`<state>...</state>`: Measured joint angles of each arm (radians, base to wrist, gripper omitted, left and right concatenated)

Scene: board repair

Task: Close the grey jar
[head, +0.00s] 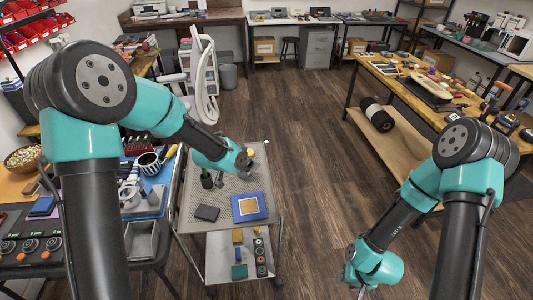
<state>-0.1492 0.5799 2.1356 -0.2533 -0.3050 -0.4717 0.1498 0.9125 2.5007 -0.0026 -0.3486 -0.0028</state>
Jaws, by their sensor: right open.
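I cannot make out a grey jar or its lid for certain. My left arm reaches over the perforated metal cart (188,218). My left gripper (249,168) is over the cart's far part, and its fingers are too small and unclear to read. A small dark green, round item (207,181) stands on the cart just left of it. My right gripper (349,283) is low over the floor, right of the cart, open and apart from any object.
On the cart lie a dark flat box (207,213) and a blue board with a gold square (249,207). The crowded left bench holds a striped mug (149,162) and a grey tray (142,241). A wooden workbench (399,88) stands at right. The floor between is clear.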

